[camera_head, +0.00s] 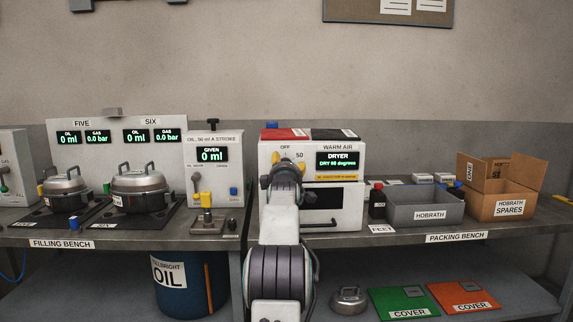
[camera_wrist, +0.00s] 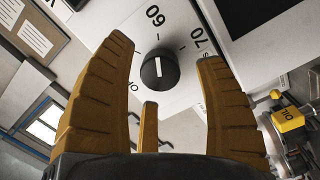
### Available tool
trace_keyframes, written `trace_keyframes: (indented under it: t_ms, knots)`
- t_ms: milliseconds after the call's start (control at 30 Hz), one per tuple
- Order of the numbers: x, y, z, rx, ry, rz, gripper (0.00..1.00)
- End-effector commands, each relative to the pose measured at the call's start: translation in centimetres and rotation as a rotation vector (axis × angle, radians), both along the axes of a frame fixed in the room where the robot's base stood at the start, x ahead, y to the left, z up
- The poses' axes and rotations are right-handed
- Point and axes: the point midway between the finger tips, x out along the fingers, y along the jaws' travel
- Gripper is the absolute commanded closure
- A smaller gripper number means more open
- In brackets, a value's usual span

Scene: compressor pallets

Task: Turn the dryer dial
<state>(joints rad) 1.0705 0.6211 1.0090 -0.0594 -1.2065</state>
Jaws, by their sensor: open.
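The dryer (camera_head: 346,207) is a white box on the bench with a green-lit display (camera_head: 338,160) reading "DRYER, DRY 60 degrees". Its dial (camera_wrist: 159,70) is a round black knob with a white mark, which points roughly toward the printed 60 in the wrist view. A 70 is printed to the right of it. In the head view my arm hides the dial. My gripper (camera_head: 288,164) is in front of the dryer's panel. In the wrist view my gripper (camera_wrist: 166,66) is open, with its yellow fingers spread on either side of the dial. I cannot tell whether they touch it.
Red (camera_head: 285,134) and black (camera_head: 335,134) items lie on top of the dryer. A grey bin (camera_head: 424,207) and a cardboard box (camera_head: 500,206) stand to its right. The oil dispenser (camera_head: 212,182) and a yellow-topped press (camera_head: 207,210) stand to its left.

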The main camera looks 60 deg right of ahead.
Motion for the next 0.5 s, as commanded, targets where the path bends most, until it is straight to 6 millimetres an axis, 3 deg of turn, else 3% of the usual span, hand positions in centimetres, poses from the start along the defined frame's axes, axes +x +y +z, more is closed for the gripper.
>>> trace_keyframes:
  t_ms: [500]
  knots:
    - [1.2, -2.1, 0.0, 0.000, -0.001, 0.000, 0.35]
